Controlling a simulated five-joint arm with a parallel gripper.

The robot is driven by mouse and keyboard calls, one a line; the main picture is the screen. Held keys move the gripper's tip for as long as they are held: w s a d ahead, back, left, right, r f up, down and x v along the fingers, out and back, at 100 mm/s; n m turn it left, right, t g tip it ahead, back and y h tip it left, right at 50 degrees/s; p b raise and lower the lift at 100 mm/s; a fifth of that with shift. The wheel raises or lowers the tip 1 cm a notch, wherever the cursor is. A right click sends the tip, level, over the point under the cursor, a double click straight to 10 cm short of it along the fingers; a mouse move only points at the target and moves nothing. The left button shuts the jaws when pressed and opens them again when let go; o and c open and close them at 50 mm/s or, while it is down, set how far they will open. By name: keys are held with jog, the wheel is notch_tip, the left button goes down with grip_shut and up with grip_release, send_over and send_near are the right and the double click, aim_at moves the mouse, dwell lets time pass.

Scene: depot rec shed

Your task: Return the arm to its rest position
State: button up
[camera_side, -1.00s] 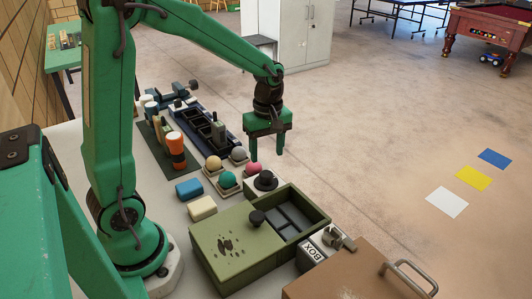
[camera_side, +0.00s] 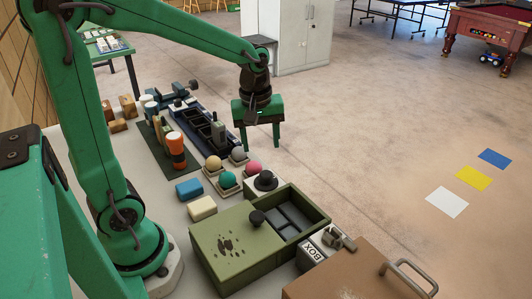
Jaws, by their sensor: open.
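My gripper (camera_side: 260,143) is green and hangs fingers-down at the end of my raised green arm. Its two fingers are apart with nothing between them. In the picture it shows above and behind the balls, near the right end of the dark blue tray (camera_side: 206,147). My arm reaches across the top left of the view from its base on the pale table (camera_side: 176,233).
On the table are an olive box (camera_side: 225,249) with a dark knob, a pink ball (camera_side: 253,168), a green ball (camera_side: 228,179), a blue block (camera_side: 189,189), a cream block (camera_side: 202,208) and an orange cylinder (camera_side: 176,147). A brown lidded case (camera_side: 350,276) stands at the front right.

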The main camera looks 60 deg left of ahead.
jog(key=s+d+r+m+t, duration=0.2)
jog(key=s+r+m, duration=0.1)
jog(key=s+m, duration=0.2)
jog(key=s+d+r+m+t, duration=0.1)
jog(key=s+r+m+t, duration=0.1)
jog(key=s+m, duration=0.4)
jog(key=shift+s+d+r+m+t, duration=0.3)
jog(key=shift+r+m, duration=0.3)
jog(key=shift+m, duration=0.3)
